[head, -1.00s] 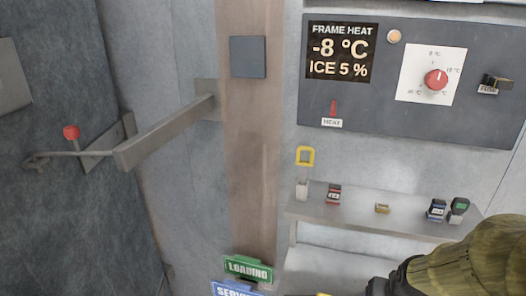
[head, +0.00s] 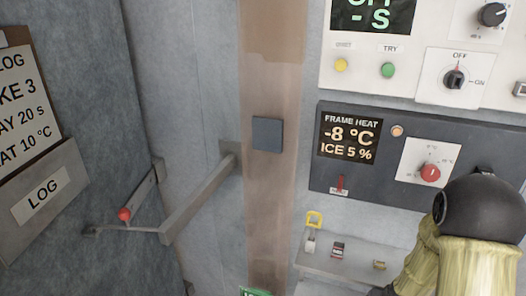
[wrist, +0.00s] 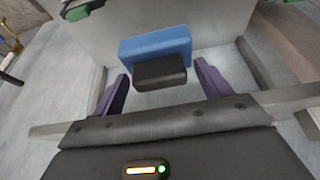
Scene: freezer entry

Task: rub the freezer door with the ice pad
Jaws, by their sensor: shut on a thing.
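The ice pad (wrist: 155,46) is a blue block with a black grip, held beyond the fingertips. A plain light grey surface lies beyond it; I cannot tell whether they touch. In the head view a dark grey textured panel (head: 85,190), which looks like the freezer door, stands at the left. A metal bar (head: 200,200) and a red-knobbed lever (head: 125,214) are at its right edge. My arm covers the lower right.
A brown upright strip (head: 270,200) carries a dark square plate (head: 267,134). A dark FRAME HEAT panel (head: 380,185) reads -8 °C, ICE 5 %. A light control panel (head: 425,60) is above it. A shelf (head: 320,262) below holds a yellow-looped padlock (head: 313,225) and small items. A LOG board (head: 30,130) hangs left.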

